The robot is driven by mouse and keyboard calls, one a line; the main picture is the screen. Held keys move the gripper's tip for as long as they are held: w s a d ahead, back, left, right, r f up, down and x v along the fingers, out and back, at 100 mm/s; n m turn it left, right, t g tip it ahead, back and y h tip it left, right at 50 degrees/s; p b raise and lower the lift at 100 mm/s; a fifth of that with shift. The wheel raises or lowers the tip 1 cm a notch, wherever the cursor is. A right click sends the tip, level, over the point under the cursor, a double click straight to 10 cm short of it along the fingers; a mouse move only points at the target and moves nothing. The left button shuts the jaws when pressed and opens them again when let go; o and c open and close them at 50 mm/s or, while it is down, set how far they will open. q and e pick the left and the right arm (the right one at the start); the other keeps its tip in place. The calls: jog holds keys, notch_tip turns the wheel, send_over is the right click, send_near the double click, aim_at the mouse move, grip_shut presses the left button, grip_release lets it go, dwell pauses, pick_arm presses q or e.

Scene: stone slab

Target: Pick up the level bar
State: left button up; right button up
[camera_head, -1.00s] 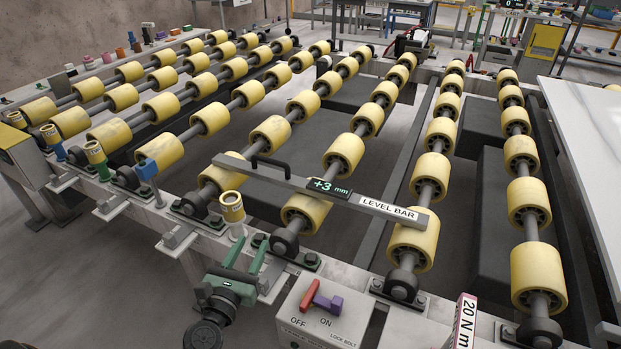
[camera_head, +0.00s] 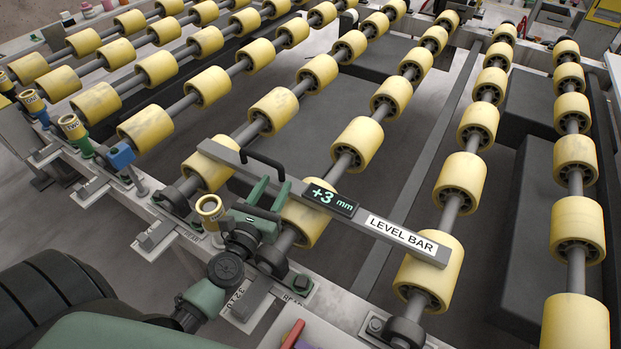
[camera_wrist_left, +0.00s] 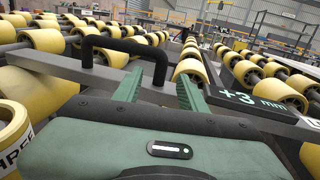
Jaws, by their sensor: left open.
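The level bar (camera_head: 382,230) is a long grey bar lying across several yellow rollers. It has a black handle near its left part, a "+3 mm" display and a "LEVEL BAR" label. My left gripper (camera_head: 269,194) is green and open, close to the near side of the bar, by the handle. In the left wrist view the two green fingers (camera_wrist_left: 160,88) point toward the black handle (camera_wrist_left: 125,48), which stands up ahead of them. I cannot tell whether they touch it. The display (camera_wrist_left: 258,98) is right of the fingers. My right gripper is not in view.
Rows of yellow rollers (camera_head: 122,105) on shafts fill the frame beyond. A yellow-topped post (camera_head: 209,208) stands just left of my gripper. A blue block (camera_head: 121,155) sits on the near rail at left. The red switch lever (camera_head: 293,333) is at the bottom edge.

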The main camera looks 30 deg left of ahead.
aim_at(280, 176)
pick_arm(q)
jog(key=shift+w+r, duration=0.1)
jog(key=shift+w, duration=0.25)
jog(key=w, duration=0.1)
jog(key=w+p, duration=0.1)
jog(key=shift+w+a, duration=0.2)
jog(key=shift+w, duration=0.15)
jog(key=w, duration=0.4)
jog(key=shift+w+a, duration=0.25)
jog(key=shift+a, duration=0.05)
grip_shut()
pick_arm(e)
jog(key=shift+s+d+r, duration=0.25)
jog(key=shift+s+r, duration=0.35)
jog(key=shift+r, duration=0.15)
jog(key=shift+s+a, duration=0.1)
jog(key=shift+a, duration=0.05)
